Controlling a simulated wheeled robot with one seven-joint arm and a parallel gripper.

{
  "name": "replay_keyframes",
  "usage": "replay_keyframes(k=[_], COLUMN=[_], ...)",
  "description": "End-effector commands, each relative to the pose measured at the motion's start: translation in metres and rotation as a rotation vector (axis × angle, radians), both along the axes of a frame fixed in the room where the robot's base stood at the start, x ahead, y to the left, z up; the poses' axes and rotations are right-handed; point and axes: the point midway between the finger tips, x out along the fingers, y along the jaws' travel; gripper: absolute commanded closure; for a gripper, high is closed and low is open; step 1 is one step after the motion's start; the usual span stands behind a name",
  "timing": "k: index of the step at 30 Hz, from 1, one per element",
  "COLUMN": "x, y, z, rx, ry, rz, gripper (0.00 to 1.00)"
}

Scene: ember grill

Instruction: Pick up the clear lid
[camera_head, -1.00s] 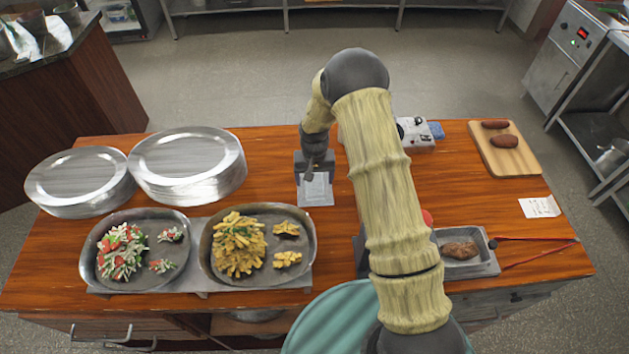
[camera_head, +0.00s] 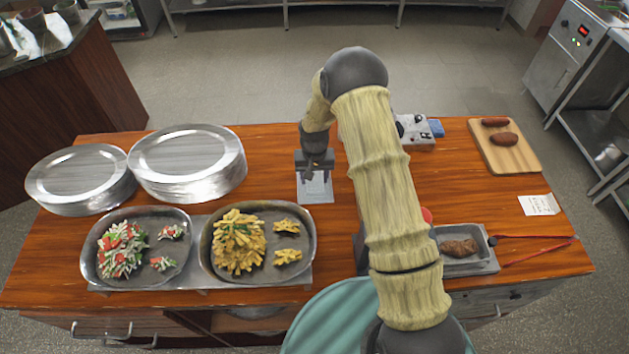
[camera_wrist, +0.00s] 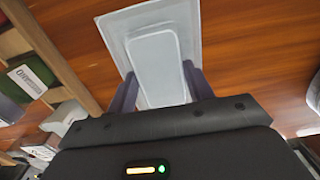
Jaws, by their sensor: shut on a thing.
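The clear lid (camera_head: 315,189) is a pale, see-through rectangular piece in the middle of the wooden counter in the head view. In the wrist view the lid (camera_wrist: 158,60) shows as a flat pale plate with a raised oblong part. My gripper (camera_head: 316,172) is over the far part of the lid, pointing down. In the wrist view my gripper's (camera_wrist: 160,92) two dark fingers stand on either side of the raised part and are shut on it. The lid seems at or very near the counter; I cannot tell whether it is clear of it.
Plate stacks (camera_head: 189,160) stand at left, behind a salad pan (camera_head: 137,274) and a fries pan (camera_head: 300,243). A metal tray (camera_head: 483,268) with meat, red tongs (camera_head: 540,256) and a cutting board (camera_head: 512,160) with sausages are at right. A device (camera_head: 418,138) stands behind my arm.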

Motion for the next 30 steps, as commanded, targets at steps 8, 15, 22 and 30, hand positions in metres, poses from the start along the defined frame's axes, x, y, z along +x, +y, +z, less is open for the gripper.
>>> replay_keyframes(k=[8,15,22,30], x=[0.001,0.001,0.001,0.000], y=[0.000,0.000,0.000,0.000], z=[0.007,0.038,0.079,0.100], rx=[0.000,0.001,0.001,0.000], ry=[-0.002,-0.005,-0.005,-0.001], rz=[0.000,0.000,-0.001,0.000], gripper=[0.70,0.70,0.70,0.70])
